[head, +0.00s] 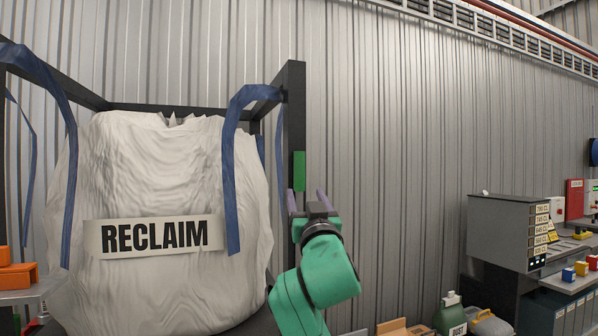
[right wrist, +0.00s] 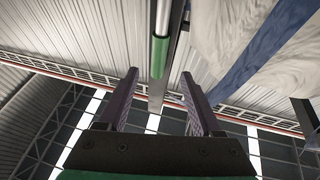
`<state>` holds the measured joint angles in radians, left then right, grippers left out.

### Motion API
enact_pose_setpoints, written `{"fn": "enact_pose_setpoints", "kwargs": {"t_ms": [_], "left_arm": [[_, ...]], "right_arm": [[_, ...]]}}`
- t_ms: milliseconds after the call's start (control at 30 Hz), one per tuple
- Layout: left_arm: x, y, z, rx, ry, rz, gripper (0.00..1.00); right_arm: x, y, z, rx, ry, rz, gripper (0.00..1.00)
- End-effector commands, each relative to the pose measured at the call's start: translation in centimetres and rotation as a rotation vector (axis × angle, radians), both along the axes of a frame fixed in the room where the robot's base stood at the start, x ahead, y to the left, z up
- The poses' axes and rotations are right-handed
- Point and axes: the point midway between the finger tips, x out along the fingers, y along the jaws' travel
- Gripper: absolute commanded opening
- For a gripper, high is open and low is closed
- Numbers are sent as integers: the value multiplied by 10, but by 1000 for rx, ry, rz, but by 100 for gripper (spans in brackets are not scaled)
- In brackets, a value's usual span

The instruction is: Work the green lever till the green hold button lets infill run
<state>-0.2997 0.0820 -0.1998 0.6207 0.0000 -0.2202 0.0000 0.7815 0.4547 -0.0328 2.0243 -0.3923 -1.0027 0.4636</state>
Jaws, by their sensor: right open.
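A green grip (head: 299,172), which looks like the lever's handle, stands upright against the black frame post beside the bulk bag. In the right wrist view the green grip (right wrist: 159,57) sits on a pale rod, lined up between my fingers and just beyond their tips. My right gripper (head: 307,193) is open and empty, just below the grip in the head view; its open fingers also show in the right wrist view (right wrist: 160,76). I cannot make out a green hold button. My left gripper is not in view.
A white bulk bag labelled RECLAIM (head: 150,170) hangs by blue straps in a black frame (head: 296,100) to the left. A grey machine (head: 500,230) and a bench with small coloured blocks stand at the right. The corrugated wall between is clear.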

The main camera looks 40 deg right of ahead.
Motion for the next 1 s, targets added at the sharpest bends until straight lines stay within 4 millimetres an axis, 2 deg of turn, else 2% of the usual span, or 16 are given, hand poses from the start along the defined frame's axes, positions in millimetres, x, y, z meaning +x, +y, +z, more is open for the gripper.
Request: {"fn": "enact_pose_setpoints", "kwargs": {"t_ms": [33, 300, 433, 667, 767, 833, 867, 1000], "left_arm": [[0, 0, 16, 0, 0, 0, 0], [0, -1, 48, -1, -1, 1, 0], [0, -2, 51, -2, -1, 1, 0], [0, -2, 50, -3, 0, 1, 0], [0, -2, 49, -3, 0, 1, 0], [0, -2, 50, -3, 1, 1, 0], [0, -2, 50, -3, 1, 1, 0], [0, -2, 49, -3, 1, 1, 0]], "right_arm": [[11, -7, 14, 1, 3, -4, 67], [61, -36, 35, 1, 3, -1, 67], [71, -41, 36, 1, 2, 1, 67], [72, -42, 34, 0, 1, 1, 67], [72, -42, 34, 0, 1, 1, 32], [72, -42, 34, 0, 1, 1, 6], [72, -42, 34, 0, 1, 1, 0], [72, -42, 34, 1, 2, 1, 0]]}}
